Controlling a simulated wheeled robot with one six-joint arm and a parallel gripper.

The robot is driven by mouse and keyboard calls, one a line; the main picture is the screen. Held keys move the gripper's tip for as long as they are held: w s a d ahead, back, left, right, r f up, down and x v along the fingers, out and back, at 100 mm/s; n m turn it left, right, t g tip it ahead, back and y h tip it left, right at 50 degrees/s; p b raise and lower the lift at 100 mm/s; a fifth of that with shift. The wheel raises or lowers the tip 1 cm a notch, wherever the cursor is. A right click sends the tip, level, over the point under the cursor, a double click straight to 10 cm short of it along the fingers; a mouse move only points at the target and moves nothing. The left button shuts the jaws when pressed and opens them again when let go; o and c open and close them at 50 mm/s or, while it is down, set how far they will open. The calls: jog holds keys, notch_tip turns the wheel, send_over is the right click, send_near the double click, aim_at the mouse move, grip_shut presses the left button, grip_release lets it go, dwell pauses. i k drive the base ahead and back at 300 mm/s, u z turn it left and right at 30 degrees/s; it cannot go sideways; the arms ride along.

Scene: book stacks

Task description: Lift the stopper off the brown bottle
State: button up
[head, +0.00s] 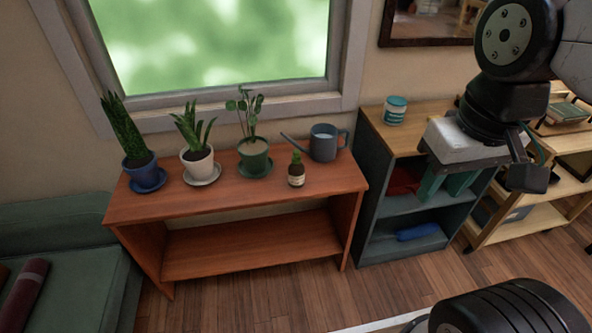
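The brown bottle (296,177) stands upright on the wooden table, at the right of the plants. Its green stopper (296,156) sits on top of the neck. My gripper (447,186) hangs at the right, in front of the dark shelf unit and well apart from the bottle. Its two teal fingers look spread, with nothing seen between them.
On the reddish wooden table (240,203), a grey watering can (323,143) stands behind and right of the bottle, its spout pointing left. A green-potted plant (254,158) is close left. Table space in front of the bottle is clear.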

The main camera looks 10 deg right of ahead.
aim_at(296, 158)
jog(key=u, duration=0.65)
jog(key=i, duration=0.85)
jog(key=u, duration=0.4)
